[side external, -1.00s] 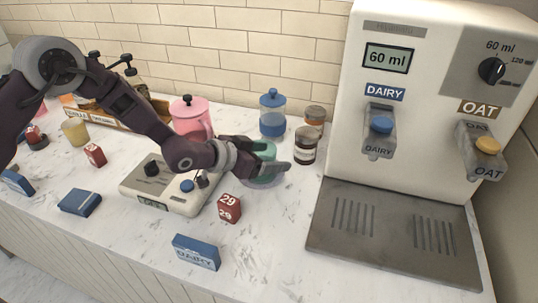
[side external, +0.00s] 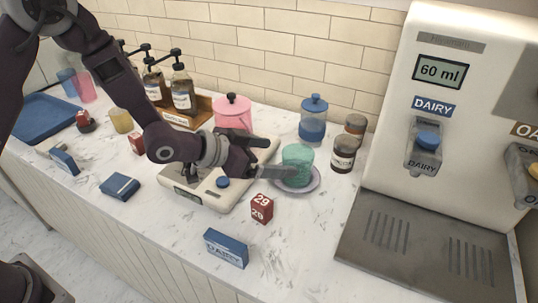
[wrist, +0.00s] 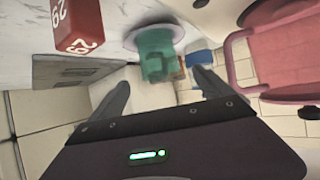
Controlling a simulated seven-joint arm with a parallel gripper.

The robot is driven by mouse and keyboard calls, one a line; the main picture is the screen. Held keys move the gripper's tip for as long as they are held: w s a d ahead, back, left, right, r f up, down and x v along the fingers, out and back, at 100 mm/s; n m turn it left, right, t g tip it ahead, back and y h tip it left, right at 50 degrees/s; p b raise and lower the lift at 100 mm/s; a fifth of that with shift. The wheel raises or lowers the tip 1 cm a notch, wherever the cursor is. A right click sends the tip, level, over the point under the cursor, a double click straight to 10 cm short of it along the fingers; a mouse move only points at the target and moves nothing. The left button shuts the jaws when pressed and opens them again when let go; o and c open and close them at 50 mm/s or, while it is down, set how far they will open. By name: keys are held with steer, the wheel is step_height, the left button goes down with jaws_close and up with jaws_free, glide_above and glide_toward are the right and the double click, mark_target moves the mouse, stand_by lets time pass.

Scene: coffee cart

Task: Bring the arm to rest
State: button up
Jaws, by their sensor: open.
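My gripper (side external: 282,171) is in the middle of the side view, low over the counter, with its fingers pointing right toward a green cup (side external: 298,155). The cup stands upright on a lilac saucer (side external: 311,185). In the wrist view my gripper (wrist: 163,88) has its two fingers spread apart and holds nothing. The green cup also shows there (wrist: 157,48), just beyond the fingertips, with the saucer rim behind it. In the side view the fingers partly overlap the cup's lower left side, so the exact gap is hard to tell.
A white scale (side external: 200,198) sits under my forearm. A red 29 cube (side external: 262,208) and a blue dairy box (side external: 226,249) lie in front. The dispenser (side external: 450,110) is at right.

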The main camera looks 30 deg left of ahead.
steer(key=shift+s+a+r, duration=0.25)
steer(key=shift+s, duration=0.15)
